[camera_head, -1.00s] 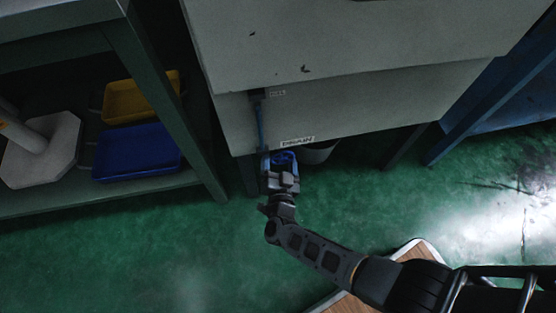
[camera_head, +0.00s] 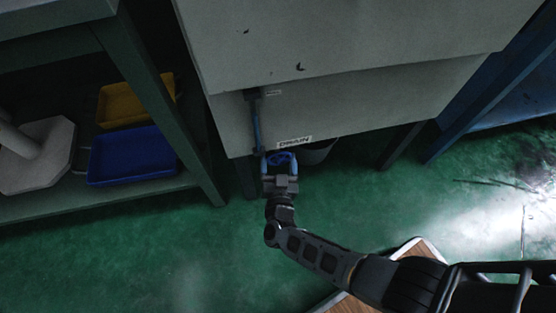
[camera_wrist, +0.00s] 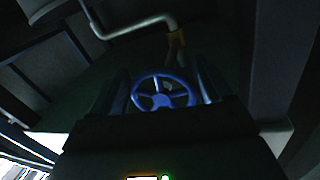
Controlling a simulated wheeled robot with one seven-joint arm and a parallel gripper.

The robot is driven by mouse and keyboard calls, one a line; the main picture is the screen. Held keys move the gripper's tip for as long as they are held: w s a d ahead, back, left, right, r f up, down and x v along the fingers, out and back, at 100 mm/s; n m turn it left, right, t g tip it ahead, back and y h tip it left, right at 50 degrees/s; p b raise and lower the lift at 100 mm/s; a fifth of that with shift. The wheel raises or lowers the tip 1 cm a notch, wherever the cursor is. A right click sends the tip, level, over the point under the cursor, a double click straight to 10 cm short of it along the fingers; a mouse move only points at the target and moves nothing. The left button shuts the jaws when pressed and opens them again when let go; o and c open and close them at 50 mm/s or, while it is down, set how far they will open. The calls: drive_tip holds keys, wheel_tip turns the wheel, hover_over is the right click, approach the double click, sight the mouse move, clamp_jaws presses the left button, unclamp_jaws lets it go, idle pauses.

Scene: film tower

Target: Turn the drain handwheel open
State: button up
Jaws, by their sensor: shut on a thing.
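The drain handwheel (camera_wrist: 164,92) is a blue spoked wheel, in the middle of the wrist view between my two fingers. In the head view the blue handwheel (camera_head: 281,159) shows at the lower edge of the grey cabinet, just below the DRAIN label (camera_head: 294,142). My gripper (camera_head: 280,165) is at the wheel, with a finger on each side of its rim, shut on it. In the wrist view my gripper (camera_wrist: 165,95) looks dark, and the exact finger contact is hard to see.
A grey cabinet (camera_head: 350,100) overhangs the wheel. A shelf at left holds a blue tray (camera_head: 132,156) and a yellow tray (camera_head: 122,103).

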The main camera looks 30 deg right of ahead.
drive_tip(key=shift+d, duration=0.2)
drive_tip(key=o, duration=0.8)
drive_tip(key=shift+c, duration=0.2)
drive_tip(key=shift+a, duration=0.1)
drive_tip(key=p+v, duration=0.1)
drive_tip(key=v, duration=0.6)
drive_tip(key=shift+s+a, duration=0.15)
drive_tip(key=shift+s, duration=0.25)
